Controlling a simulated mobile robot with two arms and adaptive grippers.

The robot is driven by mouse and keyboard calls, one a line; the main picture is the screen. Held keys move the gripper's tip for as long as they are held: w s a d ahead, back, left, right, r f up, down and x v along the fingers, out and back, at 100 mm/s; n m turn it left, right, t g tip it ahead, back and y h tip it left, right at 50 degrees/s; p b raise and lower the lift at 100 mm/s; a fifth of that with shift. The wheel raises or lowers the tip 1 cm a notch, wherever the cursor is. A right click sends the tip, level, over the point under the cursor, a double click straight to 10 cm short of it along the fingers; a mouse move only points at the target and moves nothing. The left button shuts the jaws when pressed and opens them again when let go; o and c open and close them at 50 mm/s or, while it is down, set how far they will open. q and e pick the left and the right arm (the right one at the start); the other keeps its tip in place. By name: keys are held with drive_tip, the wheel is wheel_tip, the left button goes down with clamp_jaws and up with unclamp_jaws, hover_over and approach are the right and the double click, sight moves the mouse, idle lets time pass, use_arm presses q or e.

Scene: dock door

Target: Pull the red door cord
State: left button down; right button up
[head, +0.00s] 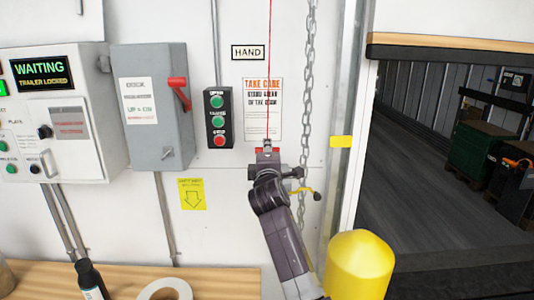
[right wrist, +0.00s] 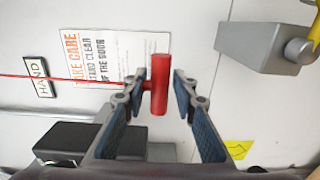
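The red door cord (head: 269,60) hangs down the wall in front of the TAKE CARE notice. It ends in a red handle (right wrist: 160,84), a short bar across the cord. My right gripper (head: 267,151) is at the handle in the head view and covers most of it. In the right wrist view the cord (right wrist: 50,79) runs in from the left, and the handle lies between the two fingertips of my right gripper (right wrist: 161,92). The fingers are apart, with a small gap on the right side of the handle. My left gripper is not in view.
A chain (head: 308,70) hangs just right of the cord. A push-button box (head: 219,118) and a grey switch box (head: 150,105) are to the left. A yellow post (head: 358,265) stands at the lower right by the open doorway. A wooden bench (head: 230,283) runs below.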

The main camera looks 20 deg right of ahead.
clamp_jaws()
drive_tip(key=shift+f, duration=0.1)
drive_tip(key=shift+f+b, duration=1.15)
drive_tip(key=shift+f, duration=0.8)
drive_tip(key=o, duration=1.6)
unclamp_jaws()
drive_tip(key=shift+r, duration=0.15)
drive_tip(key=shift+p+v, duration=2.65)
drive_tip(key=shift+v, duration=2.4)
